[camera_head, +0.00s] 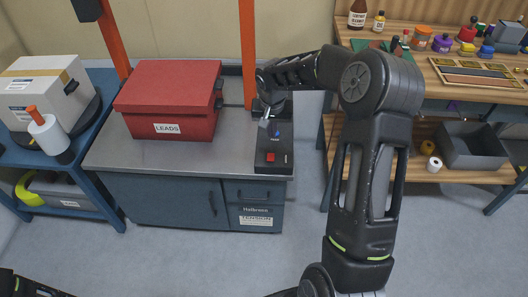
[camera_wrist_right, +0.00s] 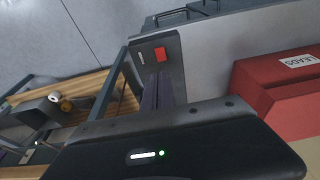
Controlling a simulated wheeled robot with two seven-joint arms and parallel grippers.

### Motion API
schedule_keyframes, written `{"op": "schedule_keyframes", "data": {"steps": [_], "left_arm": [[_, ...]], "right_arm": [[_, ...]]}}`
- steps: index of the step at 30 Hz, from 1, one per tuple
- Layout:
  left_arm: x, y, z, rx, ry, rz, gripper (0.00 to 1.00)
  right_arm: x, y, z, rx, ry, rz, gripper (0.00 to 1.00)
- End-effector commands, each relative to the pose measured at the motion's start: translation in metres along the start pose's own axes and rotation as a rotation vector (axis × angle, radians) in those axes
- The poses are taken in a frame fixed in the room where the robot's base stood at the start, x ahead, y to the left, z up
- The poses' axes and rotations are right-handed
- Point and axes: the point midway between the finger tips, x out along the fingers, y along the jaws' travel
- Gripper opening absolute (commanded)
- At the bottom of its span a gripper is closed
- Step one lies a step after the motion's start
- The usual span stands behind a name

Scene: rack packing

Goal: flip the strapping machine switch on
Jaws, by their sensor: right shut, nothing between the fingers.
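The strapping machine (camera_head: 190,176) is a blue cabinet with a grey metal top and orange uprights. A black control panel (camera_head: 274,169) lies along its right edge. It carries a red switch (camera_head: 270,157) near its front end and a blue knob (camera_head: 277,134) farther back. The red switch also shows in the right wrist view (camera_wrist_right: 160,54); whether it is on or off cannot be told. My right gripper (camera_head: 264,122) is shut and empty, over the rear part of the panel, behind the red switch. My left gripper is out of view.
A red box labelled LEADS (camera_head: 168,99) sits on the machine top, left of the panel. A blue shelf with a white box (camera_head: 42,91) stands left. A wooden bench (camera_head: 463,88) with bottles, jars and a grey bin (camera_head: 470,147) stands right.

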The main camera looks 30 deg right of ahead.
Motion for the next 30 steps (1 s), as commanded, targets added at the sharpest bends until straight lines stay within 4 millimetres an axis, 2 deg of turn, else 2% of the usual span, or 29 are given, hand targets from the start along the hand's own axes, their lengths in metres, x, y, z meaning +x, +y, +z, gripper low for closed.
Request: {"op": "schedule_keyframes", "data": {"steps": [8,14,20,30], "left_arm": [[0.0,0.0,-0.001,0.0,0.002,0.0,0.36],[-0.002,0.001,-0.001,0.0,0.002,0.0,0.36],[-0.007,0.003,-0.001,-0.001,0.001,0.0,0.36],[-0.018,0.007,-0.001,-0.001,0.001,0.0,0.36]], "right_arm": [[0.002,-0.001,0.001,-0.003,-0.001,-0.003,0.0],[0.013,-0.001,0.001,-0.002,-0.003,-0.002,0.0],[0.044,-0.001,0.002,-0.004,-0.005,-0.002,0.0],[0.11,-0.002,0.005,-0.005,-0.004,-0.003,0.0]]}}
